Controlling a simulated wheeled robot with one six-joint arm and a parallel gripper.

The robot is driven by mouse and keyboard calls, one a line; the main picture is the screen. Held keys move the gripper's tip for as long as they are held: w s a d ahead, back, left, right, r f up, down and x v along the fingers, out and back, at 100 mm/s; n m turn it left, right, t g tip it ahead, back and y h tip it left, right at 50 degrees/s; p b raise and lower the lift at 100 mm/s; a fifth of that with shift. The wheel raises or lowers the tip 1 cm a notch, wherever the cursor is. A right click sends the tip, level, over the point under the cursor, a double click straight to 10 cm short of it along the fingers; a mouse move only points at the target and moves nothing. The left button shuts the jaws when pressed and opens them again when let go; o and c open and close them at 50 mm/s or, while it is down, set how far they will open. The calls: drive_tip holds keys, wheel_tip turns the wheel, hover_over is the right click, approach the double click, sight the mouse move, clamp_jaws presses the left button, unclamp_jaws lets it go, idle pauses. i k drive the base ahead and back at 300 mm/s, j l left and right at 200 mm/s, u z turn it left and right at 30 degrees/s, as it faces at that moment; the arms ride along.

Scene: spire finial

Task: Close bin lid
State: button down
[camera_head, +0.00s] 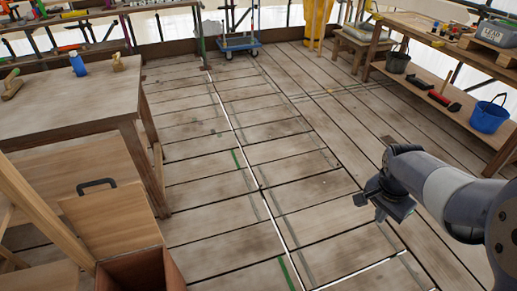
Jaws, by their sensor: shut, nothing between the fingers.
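A wooden bin (146,272) stands at the bottom left, its brown inside showing. Its lid (113,220), a light wooden panel with a dark handle (97,185), is raised, standing up at the bin's far side. The bin's lower part is cut off by the picture's edge. My gripper (380,213) is at the right, over the plank floor, far from the lid and touching nothing. Its fingers are small and dark, shut with nothing between them.
A wooden workbench (70,105) with a blue bottle (78,65) stands behind the bin. A shelf bench (440,90) with a blue bucket (489,115) is at the right. A blue trolley (238,45) is at the back. The middle floor (250,160) is clear.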

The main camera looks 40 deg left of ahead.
sight(111, 222)
drive_tip(key=i+j+u, duration=0.15)
drive_tip(key=u, duration=0.3)
drive_tip(key=i+u, duration=0.3)
drive_tip(key=u, duration=0.2)
drive_tip(key=i+u, duration=0.25)
drive_tip(key=u, duration=0.2)
drive_tip(key=i+l+u, duration=0.2)
drive_tip(key=u, duration=0.25)
